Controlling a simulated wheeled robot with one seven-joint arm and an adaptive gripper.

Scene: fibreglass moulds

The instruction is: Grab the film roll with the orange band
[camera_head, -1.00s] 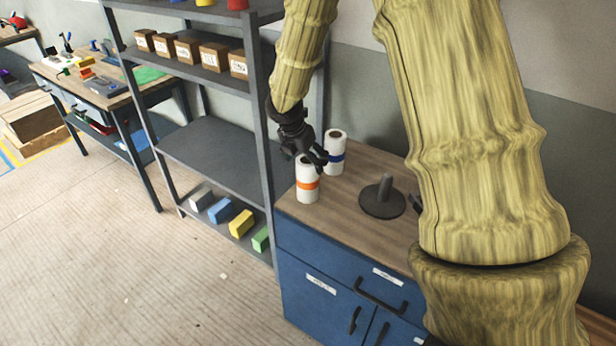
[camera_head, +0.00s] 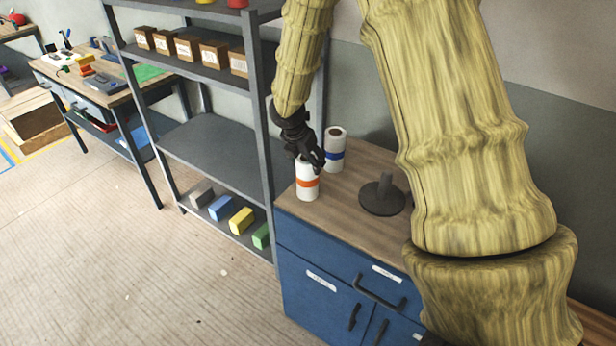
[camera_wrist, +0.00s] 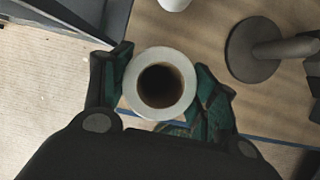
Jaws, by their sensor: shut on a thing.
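The film roll with the orange band (camera_head: 307,184) stands upright on the wooden top of the blue cabinet, near its front left corner. My gripper (camera_head: 312,163) is at its upper end, shut on it. In the wrist view the roll (camera_wrist: 160,58) shows end-on as a white ring with a dark hollow core. The fingers of my gripper (camera_wrist: 160,88) press on it from both sides. The orange band is hidden in the wrist view.
A dark round base with an upright post (camera_head: 382,195) stands to the right on the cabinet top (camera_head: 340,200). A grey shelf unit (camera_head: 225,150) stands close on the left, with boxes and coloured blocks. The wooden top between roll and post is clear.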

